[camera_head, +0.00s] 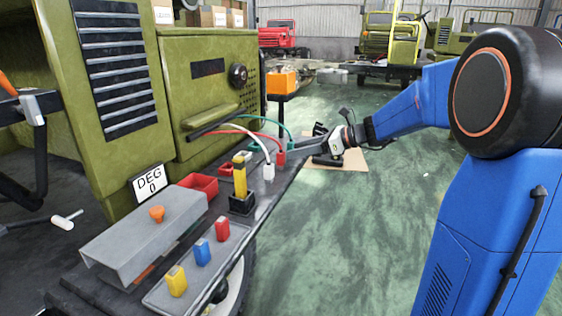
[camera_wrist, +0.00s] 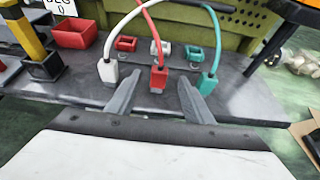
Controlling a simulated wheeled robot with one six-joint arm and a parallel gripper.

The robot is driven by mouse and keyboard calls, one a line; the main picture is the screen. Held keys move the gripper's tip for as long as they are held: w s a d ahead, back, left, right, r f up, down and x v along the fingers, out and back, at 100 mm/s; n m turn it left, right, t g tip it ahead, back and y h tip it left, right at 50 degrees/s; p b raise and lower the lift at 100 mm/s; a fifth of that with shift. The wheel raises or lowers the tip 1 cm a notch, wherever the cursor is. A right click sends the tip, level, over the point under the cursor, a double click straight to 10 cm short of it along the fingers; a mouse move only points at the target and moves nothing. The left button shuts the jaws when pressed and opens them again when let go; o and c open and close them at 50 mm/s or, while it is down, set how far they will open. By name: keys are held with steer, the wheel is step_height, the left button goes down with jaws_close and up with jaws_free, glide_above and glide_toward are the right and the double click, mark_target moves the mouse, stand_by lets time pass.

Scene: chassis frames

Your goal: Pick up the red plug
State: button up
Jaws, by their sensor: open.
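The red plug (camera_head: 280,158) hangs at the end of a red cable near the shelf's far end. In the wrist view the red plug (camera_wrist: 158,78) stands upright between a white plug (camera_wrist: 108,71) on the left and a green plug (camera_wrist: 207,83) on the right. My gripper (camera_wrist: 157,88) is open, its two fingers on either side of the red plug's lower part; I cannot tell whether they touch it. In the head view my gripper (camera_head: 298,155) reaches in from the right, beside the plugs.
Behind the plugs sit small red (camera_wrist: 126,44), white (camera_wrist: 160,47) and green (camera_wrist: 194,53) sockets. A red bin (camera_wrist: 76,32) and a yellow post in a black block (camera_head: 241,202) stand to the left. The green vehicle panel (camera_head: 208,90) rises behind the shelf.

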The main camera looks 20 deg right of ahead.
mark_target(281, 160)
steer(key=x, duration=1.1)
steer(key=c, duration=1.1)
